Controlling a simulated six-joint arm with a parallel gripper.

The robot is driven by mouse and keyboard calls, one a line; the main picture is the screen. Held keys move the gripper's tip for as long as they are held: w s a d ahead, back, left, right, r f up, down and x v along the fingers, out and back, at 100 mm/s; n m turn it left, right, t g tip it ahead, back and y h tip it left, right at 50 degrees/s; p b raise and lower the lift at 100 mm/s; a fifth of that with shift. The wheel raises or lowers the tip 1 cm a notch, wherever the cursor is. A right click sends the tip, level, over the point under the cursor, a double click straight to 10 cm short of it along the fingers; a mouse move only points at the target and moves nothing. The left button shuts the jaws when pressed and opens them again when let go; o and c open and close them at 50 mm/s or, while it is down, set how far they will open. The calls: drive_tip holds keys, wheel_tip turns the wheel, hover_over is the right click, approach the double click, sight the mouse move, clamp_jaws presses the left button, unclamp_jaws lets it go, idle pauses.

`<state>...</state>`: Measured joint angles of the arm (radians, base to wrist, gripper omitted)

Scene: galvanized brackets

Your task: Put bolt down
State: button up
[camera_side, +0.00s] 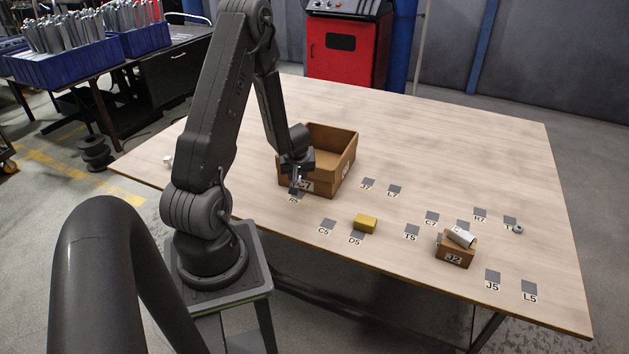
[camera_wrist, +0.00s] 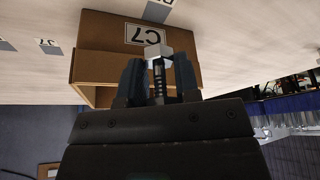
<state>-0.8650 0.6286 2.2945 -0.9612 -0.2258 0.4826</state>
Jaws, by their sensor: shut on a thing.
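My gripper (camera_side: 297,180) is low in front of the large open cardboard box (camera_side: 336,178), near the grey square marked R5 (camera_side: 294,197). In the wrist view my gripper (camera_wrist: 158,84) is shut on a bolt (camera_wrist: 157,76). The bolt's dark threaded shank lies between the two fingers, and its pale grey head (camera_wrist: 158,51) sticks out past the fingertips. The box's wall with its C7 label (camera_wrist: 147,35) is right behind the bolt in that view. I cannot tell whether the bolt touches the table.
A yellow block (camera_side: 366,223) sits by the square D5 (camera_side: 357,237). A small box labelled J2 (camera_side: 454,254) holds a white item (camera_side: 461,236). A small grey ring-like part (camera_side: 517,229) lies at the right. Several marked squares lie bare, and the table's back right is clear.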

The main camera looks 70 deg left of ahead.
drive_tip(key=shift+d+r, duration=0.15)
drive_tip(key=shift+r, duration=0.1)
drive_tip(key=w+d+r+m+t+h, duration=0.15)
drive_tip(key=w+d+m, duration=0.35)
drive_tip(key=d, duration=0.6)
drive_tip(key=w+d+r+m+t+h, duration=0.15)
drive_tip(key=w+d+m, duration=0.35)
drive_tip(key=d, duration=0.5)
drive_tip(key=w+d+r+m+h, duration=0.15)
drive_tip(key=w+d+m, duration=0.35)
drive_tip(key=d, duration=0.6)
drive_tip(key=w+a+f+m, duration=0.1)
drive_tip(key=w+a, duration=0.3)
drive_tip(key=a, duration=0.2)
drive_tip(key=w+a+m, duration=0.2)
drive_tip(key=w+a, duration=0.2)
drive_tip(key=a, duration=0.2)
drive_tip(key=s+a+f+m+h, duration=0.1)
drive_tip(key=a+f, duration=0.1)
drive_tip(key=a, duration=0.8)
drive_tip(key=s+a+f+m+h, duration=0.1)
drive_tip(key=a+f, duration=0.1)
drive_tip(key=a, duration=0.8)
hover_over(395, 199)
drive_tip(key=s, duration=0.1)
drive_tip(key=f, duration=0.6)
drive_tip(key=shift+s+a+f, duration=0.1)
drive_tip(key=shift+a+f, duration=0.05)
drive_tip(key=shift+a, duration=0.1)
drive_tip(key=shift+f, duration=2)
